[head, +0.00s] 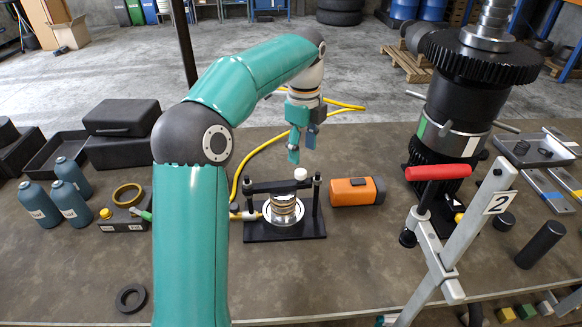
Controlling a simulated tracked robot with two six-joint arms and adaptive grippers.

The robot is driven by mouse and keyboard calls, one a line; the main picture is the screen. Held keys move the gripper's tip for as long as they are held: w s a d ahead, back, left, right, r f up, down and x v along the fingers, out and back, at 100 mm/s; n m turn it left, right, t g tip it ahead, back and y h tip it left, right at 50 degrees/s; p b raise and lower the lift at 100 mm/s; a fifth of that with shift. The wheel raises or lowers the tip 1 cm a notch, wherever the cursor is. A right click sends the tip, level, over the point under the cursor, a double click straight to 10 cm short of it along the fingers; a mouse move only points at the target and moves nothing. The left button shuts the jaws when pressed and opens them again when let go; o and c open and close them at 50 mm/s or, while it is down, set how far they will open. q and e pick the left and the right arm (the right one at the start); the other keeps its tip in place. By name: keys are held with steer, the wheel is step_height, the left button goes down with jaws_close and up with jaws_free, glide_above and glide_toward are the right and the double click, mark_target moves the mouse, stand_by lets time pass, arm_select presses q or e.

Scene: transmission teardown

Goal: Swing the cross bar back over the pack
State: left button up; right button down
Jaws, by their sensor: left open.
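The pack (283,209), a short stack of metal rings, sits on a round pale plate in a small black press stand (290,231). The dark cross bar (272,186) runs between two black posts and shows just above the top of the pack in the picture. Whether it lies directly over the pack or behind it, I cannot tell. A white knob (300,174) shows near its right end. My left gripper (302,146) points down, open and empty, above the knob and apart from the bar. My right gripper is not in view.
A yellow hose (243,170) curves behind the stand. An orange-and-black block (357,191) lies right of it. A tall geared shaft (455,110) and a red-handled clamp (438,173) stand at right. Blue bottles (70,202) stand at left. The bench front is mostly clear.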

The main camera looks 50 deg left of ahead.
mark_target(301, 172)
arm_select(q)
step_height(301, 172, down, 5)
steer(key=b, duration=0.3)
steer(key=shift+s+a+f+b, duration=0.1)
steer(key=shift+s+f+b, duration=0.05)
steer(key=shift+b, duration=0.25)
steer(key=shift+f+b, duration=0.65)
steer(key=shift+b, duration=0.1)
jaws_close()
